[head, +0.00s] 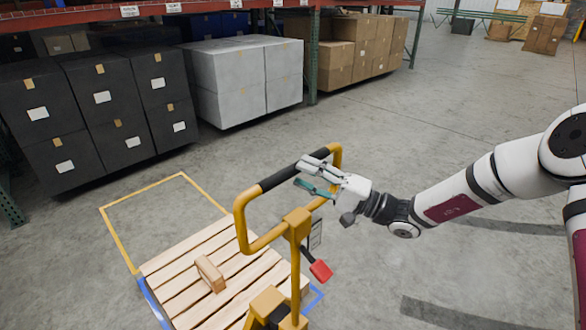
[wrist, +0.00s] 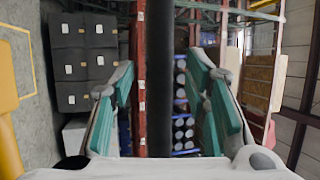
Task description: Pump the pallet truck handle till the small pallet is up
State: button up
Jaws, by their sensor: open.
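The pallet truck handle (head: 241,217) is a yellow loop with a black grip bar (head: 278,179), on a yellow post above the truck body. My gripper (head: 308,177) is open at the grip's right part. In the wrist view the black bar (wrist: 159,60) runs upright between my teal-padded fingers (wrist: 164,95), with gaps on both sides. The small pallet (head: 185,292) is light slatted wood, lying low behind the handle, with a wooden block (head: 210,273) on it. Its height off the floor is hard to tell. The truck's forks are hidden.
A red lever (head: 320,270) sticks out right of the handle post. A yellow floor outline (head: 120,240) extends beyond the pallet. Dark boxes (head: 100,100), grey boxes (head: 245,75) and cartons (head: 350,50) stand under racking at the back. The floor at right is clear.

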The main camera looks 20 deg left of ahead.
aim_at(299, 172)
jog(key=shift+x, duration=1.75)
grip_shut()
